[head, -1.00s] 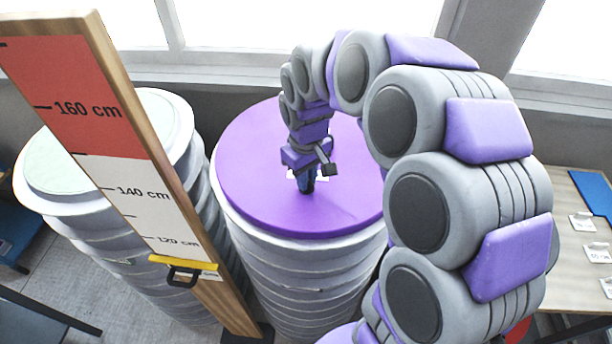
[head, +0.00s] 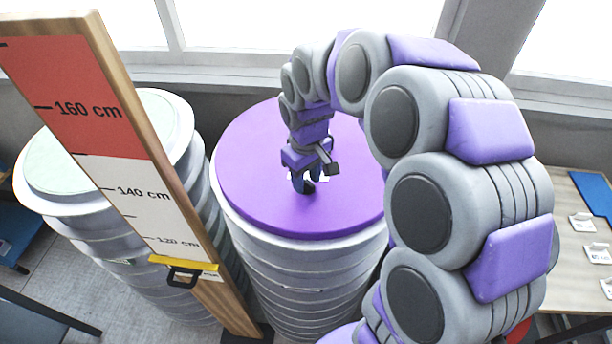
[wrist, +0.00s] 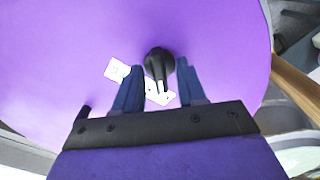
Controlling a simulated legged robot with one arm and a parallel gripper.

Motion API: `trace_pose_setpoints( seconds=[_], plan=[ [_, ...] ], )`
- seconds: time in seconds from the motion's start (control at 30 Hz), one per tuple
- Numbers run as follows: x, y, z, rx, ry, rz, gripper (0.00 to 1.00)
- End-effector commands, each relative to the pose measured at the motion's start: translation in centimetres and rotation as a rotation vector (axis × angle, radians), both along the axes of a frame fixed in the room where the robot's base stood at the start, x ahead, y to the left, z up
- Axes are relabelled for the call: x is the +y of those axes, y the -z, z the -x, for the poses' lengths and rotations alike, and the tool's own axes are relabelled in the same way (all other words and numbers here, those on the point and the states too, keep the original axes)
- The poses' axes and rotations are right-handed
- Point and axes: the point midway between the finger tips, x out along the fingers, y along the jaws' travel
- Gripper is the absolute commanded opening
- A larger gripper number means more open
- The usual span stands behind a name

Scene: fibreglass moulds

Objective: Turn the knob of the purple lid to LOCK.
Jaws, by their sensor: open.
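The purple lid (head: 255,190) lies flat on top of a stack of pale grey ringed moulds. In the wrist view the lid (wrist: 60,60) fills most of the picture. Its black knob (wrist: 158,62) has a rounded head and a narrow end pointing toward my gripper's base. My gripper (wrist: 160,65) is open, with one finger on each side of the knob and a gap to each.
A wooden height board (head: 130,165) stands close to the left of the lid, with a yellow slider (head: 183,264). Behind it is another mould stack with a pale green lid (head: 75,165). A table (head: 575,255) with small white cards is at right.

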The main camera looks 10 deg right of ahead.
Motion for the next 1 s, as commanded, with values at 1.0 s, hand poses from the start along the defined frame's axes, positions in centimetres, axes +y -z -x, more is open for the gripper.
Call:
trace_pose_setpoints(
  seconds=[1.0],
  plan=[
    [0.1, -14.0, -0.2, -0.004, 0.0, 0.0, 0.4]
  ],
)
